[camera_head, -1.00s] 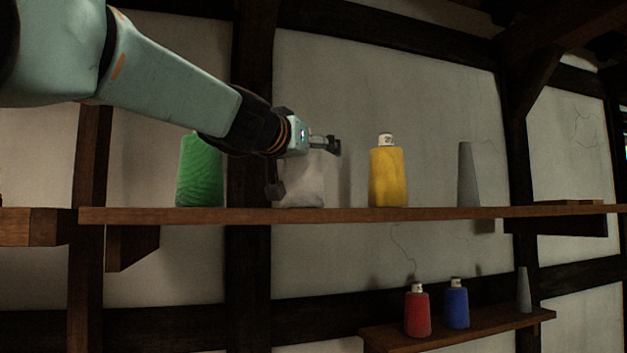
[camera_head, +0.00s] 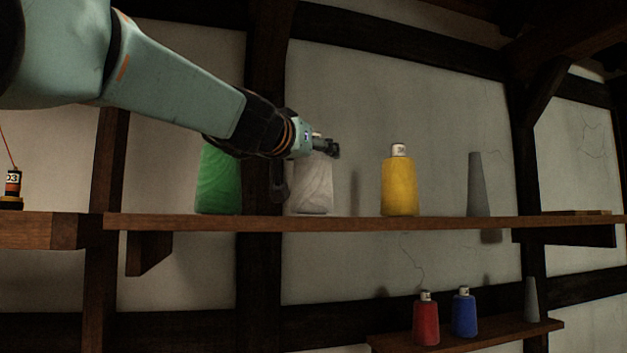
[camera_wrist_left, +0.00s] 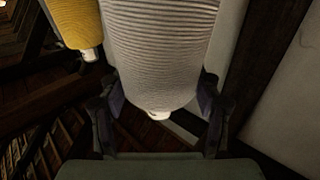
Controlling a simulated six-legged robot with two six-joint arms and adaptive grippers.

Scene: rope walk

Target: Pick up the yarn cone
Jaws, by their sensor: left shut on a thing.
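The white yarn cone (camera_head: 313,187) is at the upper shelf, upright, with its base at board level; I cannot tell whether it still touches the board. My left gripper (camera_head: 307,163) is shut on it near its narrow top and hides part of it. In the left wrist view the ribbed white cone (camera_wrist_left: 162,50) sits between the two fingers of the gripper (camera_wrist_left: 160,108), its pale tip toward the palm. My right gripper is not in view.
A green cone (camera_head: 218,182) stands left of the white one, partly behind my arm. A yellow cone (camera_head: 399,187) and a grey bare cone (camera_head: 477,186) stand to the right on the upper shelf (camera_head: 350,224). Red (camera_head: 426,322) and blue (camera_head: 464,315) cones stand on a lower shelf.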

